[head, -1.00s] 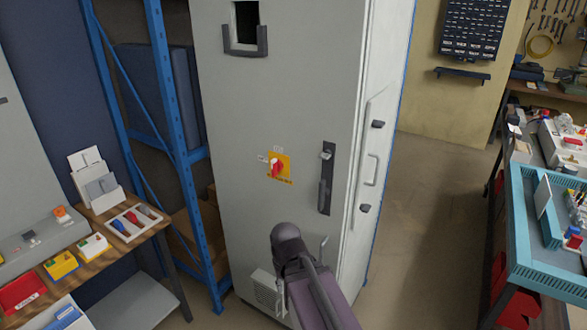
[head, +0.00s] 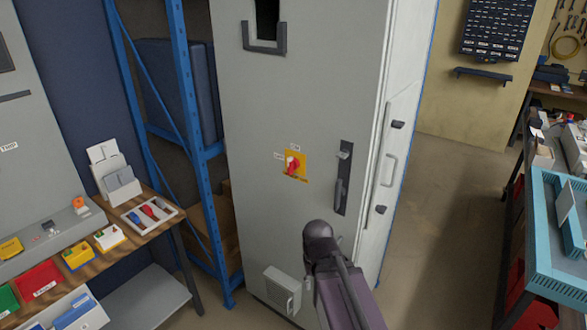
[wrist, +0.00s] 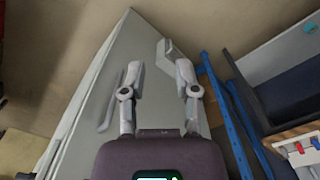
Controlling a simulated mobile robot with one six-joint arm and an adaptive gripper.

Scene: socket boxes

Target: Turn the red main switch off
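The red main switch (head: 294,165) is a red rotary knob on a yellow plate, on the front of the tall grey cabinet (head: 300,95). Small labels sit above it and to its left; their words are too small to read surely. In the head view my arm rises from the bottom, below and right of the switch, and hides my gripper's fingers. In the wrist view my gripper (wrist: 160,73) has its two fingers spread apart with nothing held between them. The cabinet lies beyond them. I cannot make out the switch in the wrist view.
A black door handle (head: 343,178) is right of the switch. A grey vent box (head: 283,290) sits low on the cabinet. A blue rack (head: 196,150) and a wooden bench with coloured bins stand left. Open floor (head: 440,210) lies right, before a teal tray (head: 545,280).

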